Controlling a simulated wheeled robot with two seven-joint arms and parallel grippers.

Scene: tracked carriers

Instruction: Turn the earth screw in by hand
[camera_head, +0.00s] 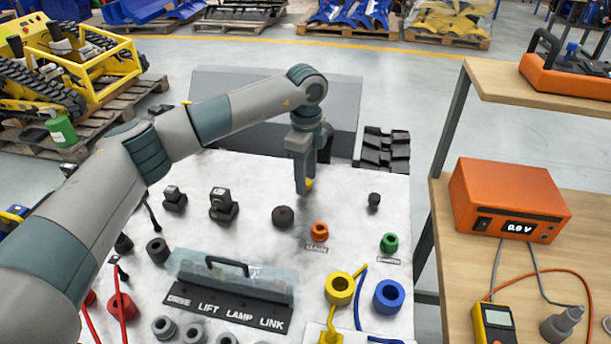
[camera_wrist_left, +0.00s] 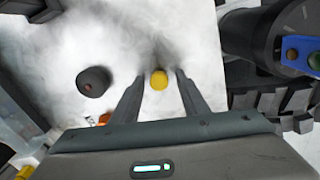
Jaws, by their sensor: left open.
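A small round yellow knob (camera_head: 309,184), which looks like the earth screw, stands on the white marbled top, partly hidden by my left gripper (camera_head: 304,182). In the left wrist view the yellow knob (camera_wrist_left: 159,80) lies between the two fingertips of my left gripper (camera_wrist_left: 160,76). The fingers are open, pointing down, with a gap on each side of the knob. I cannot tell how deep the knob sits. My right gripper is in neither view.
A black round knob (camera_head: 283,216) and an orange collar (camera_head: 320,231) stand close by; a green collar (camera_head: 389,242) is farther right. A clear cover (camera_head: 215,272) lies over labelled switches. An orange meter box (camera_head: 510,198) stands on the wooden bench at right.

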